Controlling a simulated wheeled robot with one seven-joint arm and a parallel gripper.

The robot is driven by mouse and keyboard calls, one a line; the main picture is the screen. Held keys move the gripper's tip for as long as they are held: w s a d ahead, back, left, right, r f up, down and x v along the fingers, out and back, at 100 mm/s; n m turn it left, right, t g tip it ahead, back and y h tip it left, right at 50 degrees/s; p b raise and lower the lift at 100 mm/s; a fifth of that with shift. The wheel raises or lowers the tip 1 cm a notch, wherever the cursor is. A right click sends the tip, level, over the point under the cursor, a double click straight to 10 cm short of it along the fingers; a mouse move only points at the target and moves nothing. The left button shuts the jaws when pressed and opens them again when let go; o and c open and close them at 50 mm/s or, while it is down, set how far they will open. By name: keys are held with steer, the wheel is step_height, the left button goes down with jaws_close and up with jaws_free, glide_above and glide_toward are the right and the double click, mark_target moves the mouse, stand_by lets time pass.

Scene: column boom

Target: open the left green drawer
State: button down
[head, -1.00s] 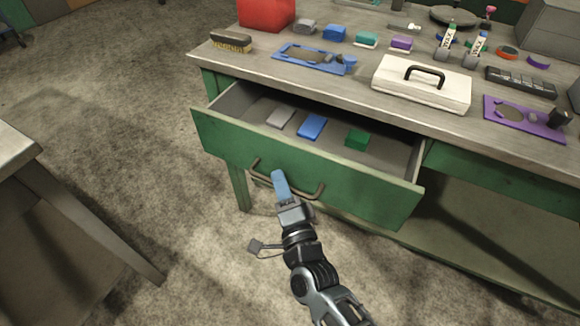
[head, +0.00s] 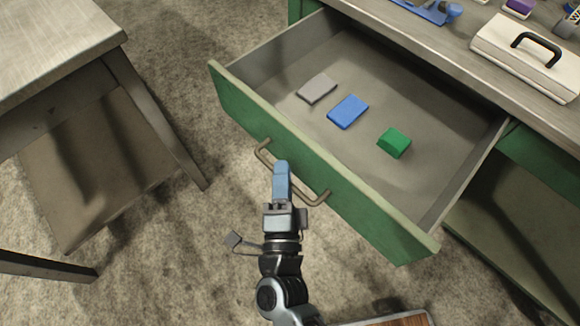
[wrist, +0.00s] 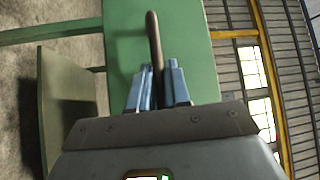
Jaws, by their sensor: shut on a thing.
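The green drawer (head: 330,180) stands well out from the workbench in the head view, its grey inside open to view. Its bar handle (head: 311,197) runs along the front face. My gripper (head: 281,168) is at the middle of the handle, with blue fingers. In the wrist view my gripper (wrist: 157,88) has its fingers on both sides of the handle bar (wrist: 154,40), shut on it, against the green drawer front (wrist: 190,40). A grey block (head: 317,89), a blue block (head: 348,112) and a green block (head: 394,142) lie inside the drawer.
A white case with a black handle (head: 528,55) and a blue tool (head: 430,10) sit on the workbench top (head: 450,65). A second table (head: 60,50) stands at the left, with carpeted floor (head: 190,75) between it and the drawer.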

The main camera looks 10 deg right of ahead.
steer(key=shift+f, duration=0.1)
steer(key=c, duration=1.2)
jaws_free()
steer(key=shift+s+a+f+b, duration=0.15)
steer(key=shift+s+a, duration=0.05)
steer(key=shift+s, duration=1.1)
steer(key=shift+s+a+f+b, duration=0.15)
steer(key=shift+s+a+f, duration=0.05)
steer(key=shift+s, duration=1.05)
steer(key=shift+s+a+f+b, duration=0.15)
steer(key=shift+s+a, duration=0.05)
steer(key=shift+s, duration=1.1)
steer(key=s+d+r+n+g+y+p, duration=0.1)
steer(key=s+d+r+n, duration=0.5)
steer(key=s+d+r+n+g+y+p, duration=0.1)
steer(key=s+d+r+n+g+p, duration=0.1)
steer(key=s+d+r+n, duration=0.4)
steer(key=s+d+r+n+g+p, duration=0.1)
steer(key=s+d+r+n, duration=0.5)
steer(key=s+d, duration=0.1)
steer(key=shift+s+d+g+y+p, duration=0.3)
steer(key=shift+d+y+p, duration=0.1)
steer(key=shift+d, duration=0.1)
